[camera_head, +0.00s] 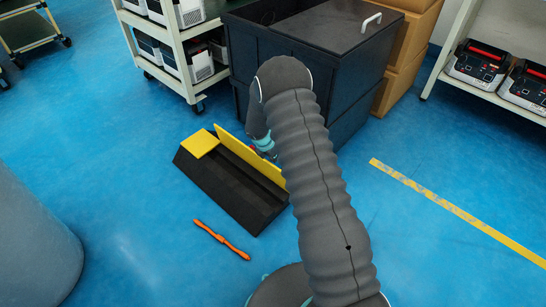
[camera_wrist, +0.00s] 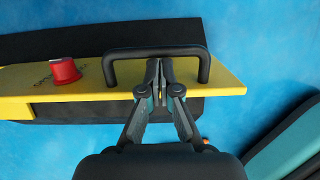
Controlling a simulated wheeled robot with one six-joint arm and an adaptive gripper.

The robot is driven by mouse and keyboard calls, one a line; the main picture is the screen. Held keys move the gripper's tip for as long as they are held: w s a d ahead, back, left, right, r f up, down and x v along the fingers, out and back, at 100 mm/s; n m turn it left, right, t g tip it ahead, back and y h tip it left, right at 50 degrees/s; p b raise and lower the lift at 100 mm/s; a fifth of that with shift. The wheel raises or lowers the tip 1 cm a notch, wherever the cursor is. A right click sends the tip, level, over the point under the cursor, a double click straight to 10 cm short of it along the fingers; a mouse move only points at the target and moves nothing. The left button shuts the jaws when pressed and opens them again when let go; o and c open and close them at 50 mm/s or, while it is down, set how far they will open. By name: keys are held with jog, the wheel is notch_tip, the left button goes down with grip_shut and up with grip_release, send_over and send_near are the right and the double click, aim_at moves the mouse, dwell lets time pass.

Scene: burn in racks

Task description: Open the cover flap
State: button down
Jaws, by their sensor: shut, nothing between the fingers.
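The cover flap (camera_head: 252,160) is a long yellow panel standing on edge along the far long side of a black box (camera_head: 254,213) on the floor. The box's dark trough shows open in front of it. The wrist view shows the yellow panel (camera_wrist: 90,88) close up, with a black bar handle (camera_wrist: 152,51) and a red knob (camera_wrist: 64,70). My gripper (camera_wrist: 159,66) is shut and empty, its fingertips inside the handle's loop near the bar; contact is unclear. In the head view my gripper (camera_head: 265,146) is beside the panel, partly hidden by my arm.
A yellow plate (camera_head: 200,143) covers the box's left end. An orange tool (camera_head: 221,240) lies on the floor in front. A large black bin (camera_head: 310,50) stands behind, with a shelf cart (camera_head: 187,60) to its left.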

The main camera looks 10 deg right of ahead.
jog(key=shift+w+d+f+p, duration=0.1)
jog(key=shift+w+d+p, duration=0.2)
jog(key=shift+w+d, duration=0.25)
jog(key=shift+w+d+f+p, duration=0.1)
jog(key=shift+w+d+p, duration=0.2)
jog(key=shift+d, duration=0.4)
jog(key=shift+r, duration=0.15)
jog(key=d+p+v, duration=0.1)
jog(key=p+v, duration=0.3)
jog(key=v, duration=0.5)
jog(key=shift+w+a+r, duration=0.15)
jog(key=shift+w+r, duration=0.1)
jog(key=shift+r, duration=0.3)
